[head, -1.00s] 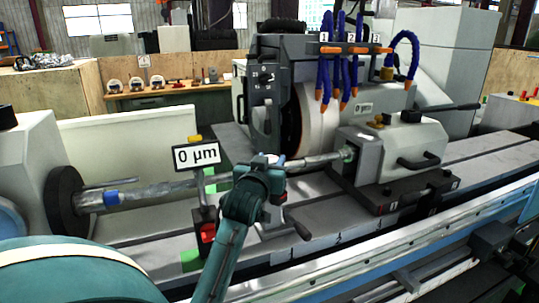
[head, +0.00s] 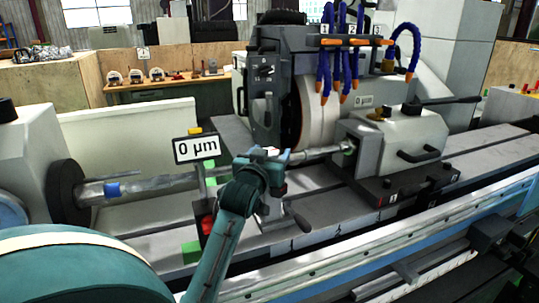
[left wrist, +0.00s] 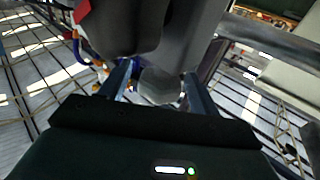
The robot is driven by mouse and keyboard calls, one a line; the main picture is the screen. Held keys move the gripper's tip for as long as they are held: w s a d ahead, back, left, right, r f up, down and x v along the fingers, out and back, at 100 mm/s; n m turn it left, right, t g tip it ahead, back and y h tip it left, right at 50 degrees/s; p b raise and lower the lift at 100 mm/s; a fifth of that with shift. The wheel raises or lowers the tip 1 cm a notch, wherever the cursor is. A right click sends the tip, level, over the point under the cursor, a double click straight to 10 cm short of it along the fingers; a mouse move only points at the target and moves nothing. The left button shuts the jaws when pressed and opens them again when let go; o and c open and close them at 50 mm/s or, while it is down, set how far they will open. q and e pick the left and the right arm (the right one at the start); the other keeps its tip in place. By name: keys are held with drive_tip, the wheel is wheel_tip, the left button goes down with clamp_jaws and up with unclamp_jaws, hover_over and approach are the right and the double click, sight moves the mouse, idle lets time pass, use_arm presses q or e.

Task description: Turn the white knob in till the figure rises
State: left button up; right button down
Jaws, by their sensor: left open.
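The small display sign (head: 197,148) reads "0 µm" and stands on a post in front of the long shaft. My left gripper (head: 269,155) is at the front of the machine bed, just right of the sign and in front of the shaft. In the left wrist view its two fingers (left wrist: 159,92) stand apart. A pale, rounded, whitish piece, apparently the white knob (left wrist: 160,84), shows between them. I cannot tell whether the fingers touch it. In the head view my gripper hides most of this spot. My right gripper is not in view.
The steel shaft (head: 150,187) runs from the left chuck to the tailstock (head: 398,140). The grinding wheel (head: 318,108) and blue coolant hoses stand behind my gripper. A lever (head: 297,217) with a dark handle sits close to its right. The bed at right front is clear.

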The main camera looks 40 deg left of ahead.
use_arm(q)
drive_tip(key=shift+s, duration=0.1)
drive_tip(key=b+v, duration=0.2)
drive_tip(key=v, duration=1.1)
